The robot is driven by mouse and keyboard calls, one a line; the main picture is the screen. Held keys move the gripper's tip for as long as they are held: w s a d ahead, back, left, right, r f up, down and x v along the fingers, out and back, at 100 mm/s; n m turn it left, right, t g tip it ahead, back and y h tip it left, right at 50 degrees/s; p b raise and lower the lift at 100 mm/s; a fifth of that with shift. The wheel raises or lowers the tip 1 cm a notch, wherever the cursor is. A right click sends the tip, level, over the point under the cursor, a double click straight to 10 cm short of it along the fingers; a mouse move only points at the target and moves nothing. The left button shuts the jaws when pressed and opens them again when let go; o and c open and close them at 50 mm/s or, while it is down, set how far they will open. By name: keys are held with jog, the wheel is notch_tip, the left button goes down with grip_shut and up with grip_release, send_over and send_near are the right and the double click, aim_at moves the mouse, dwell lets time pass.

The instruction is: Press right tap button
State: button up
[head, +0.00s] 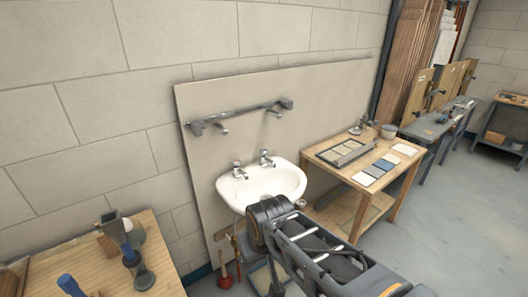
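The right tap (266,160) stands on the back rim of the white sink (258,188), its small button on top. The left tap (239,170) stands on the same rim, to its left. Both taps are upright and clear of my arm. My arm reaches in from the lower right, and its dark joint is in front of the sink's lower edge in the picture. My gripper cannot be made out; the arm's far end is hidden behind its own links.
A grey rail (240,115) with spouts is fixed to the beige panel (320,100) above the sink. A wooden table (345,182) with tiles stands to the right. A bench (160,262) with blue-handled tools is at left. A red plunger (225,280) stands below.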

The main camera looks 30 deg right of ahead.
grip_shut()
dwell(1.3)
